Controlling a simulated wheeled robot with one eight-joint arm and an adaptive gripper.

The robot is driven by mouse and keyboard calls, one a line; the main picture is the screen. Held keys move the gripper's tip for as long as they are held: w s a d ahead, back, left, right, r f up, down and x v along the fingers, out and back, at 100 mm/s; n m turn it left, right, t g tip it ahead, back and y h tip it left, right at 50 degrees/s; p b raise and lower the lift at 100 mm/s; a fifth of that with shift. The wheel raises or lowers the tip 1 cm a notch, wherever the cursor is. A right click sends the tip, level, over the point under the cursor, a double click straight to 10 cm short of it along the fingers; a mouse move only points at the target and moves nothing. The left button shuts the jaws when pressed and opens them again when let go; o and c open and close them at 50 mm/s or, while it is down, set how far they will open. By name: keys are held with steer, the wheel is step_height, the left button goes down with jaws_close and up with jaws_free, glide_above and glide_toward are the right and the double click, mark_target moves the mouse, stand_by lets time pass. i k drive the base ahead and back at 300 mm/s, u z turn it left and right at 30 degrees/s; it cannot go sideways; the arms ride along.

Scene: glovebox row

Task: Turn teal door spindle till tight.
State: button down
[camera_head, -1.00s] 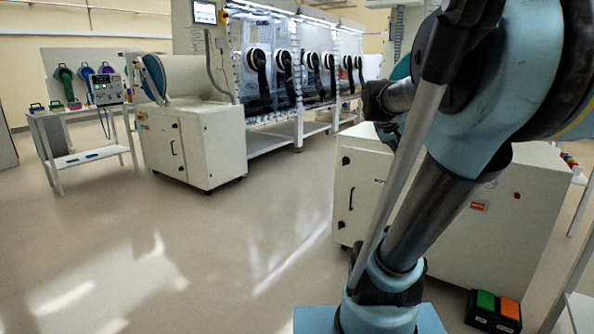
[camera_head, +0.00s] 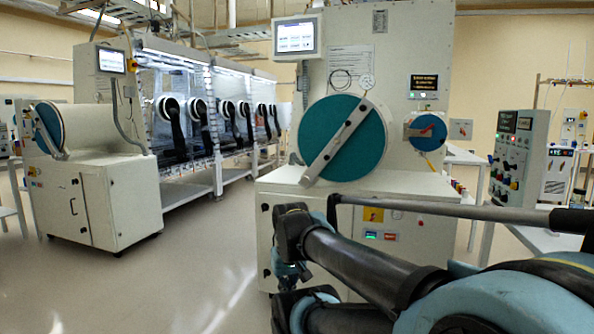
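The large round teal door (camera_head: 318,122) closes the end of a white chamber, right of the picture's middle. A grey clamp bar (camera_head: 338,143) lies slantwise across its face, from upper right to lower left. The spindle at the bar's middle is too small to make out clearly. My arm reaches in from the lower right, and its dark wrist is in front of the cabinet, below and left of the door. Dark parts under the wrist, seemingly my gripper (camera_head: 288,272), are apart from the door; their fingers cannot be made out.
Another teal door (camera_head: 47,122) is on the chamber at far left. A screen (camera_head: 297,37) hangs above the large door. A control panel (camera_head: 517,155) stands right. Open floor (camera_head: 185,265) lies left.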

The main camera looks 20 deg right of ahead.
mark_target(348, 124)
steer(key=u, duration=1.1)
steer(key=k, duration=1.15)
steer(key=z, duration=0.6)
steer(key=i, duration=1)
